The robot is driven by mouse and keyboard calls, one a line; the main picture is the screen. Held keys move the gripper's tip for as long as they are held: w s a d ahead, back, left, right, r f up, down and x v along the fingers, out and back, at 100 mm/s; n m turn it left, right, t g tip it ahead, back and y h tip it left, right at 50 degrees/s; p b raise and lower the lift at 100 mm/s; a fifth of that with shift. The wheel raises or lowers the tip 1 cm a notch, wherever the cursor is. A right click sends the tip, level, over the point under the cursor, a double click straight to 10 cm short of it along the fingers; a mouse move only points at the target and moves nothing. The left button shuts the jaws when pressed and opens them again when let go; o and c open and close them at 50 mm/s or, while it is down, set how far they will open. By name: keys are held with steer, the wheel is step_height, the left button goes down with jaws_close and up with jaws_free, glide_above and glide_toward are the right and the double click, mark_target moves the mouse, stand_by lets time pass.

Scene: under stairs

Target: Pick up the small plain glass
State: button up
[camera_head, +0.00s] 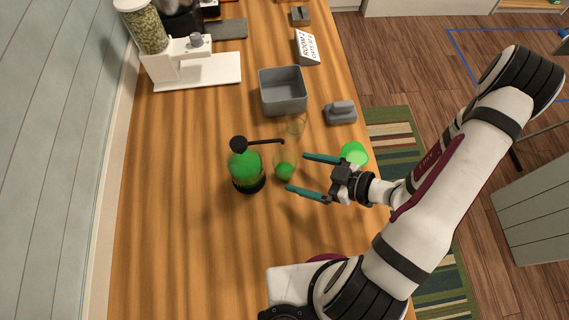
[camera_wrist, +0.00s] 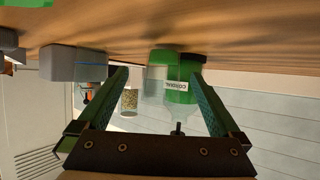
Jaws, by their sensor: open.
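A clear glass (camera_head: 296,125) stands on the wooden counter, just below the grey bin in the head view. A second clear glass (camera_head: 284,161), with green at its base, stands nearer, beside the green pump bottle (camera_head: 246,168). I cannot tell whether that green is liquid or something else. My gripper (camera_head: 297,172) is open and empty, low over the counter, its fingers pointing left towards the second glass. In the wrist view, a faint clear glass (camera_wrist: 154,86) shows between the open fingers, in front of the green bottle (camera_wrist: 180,70).
The grey bin (camera_head: 283,104) stands behind the glasses. A small grey object (camera_head: 341,113) and a green round item (camera_head: 354,154) lie near the right edge. A white grinder (camera_head: 200,70) and a sign (camera_head: 307,47) stand farther back. The near left counter is clear.

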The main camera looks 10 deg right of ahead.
mark_target(284, 169)
steer(key=x, duration=0.5)
steer(key=shift+a, duration=0.5)
jaws_close()
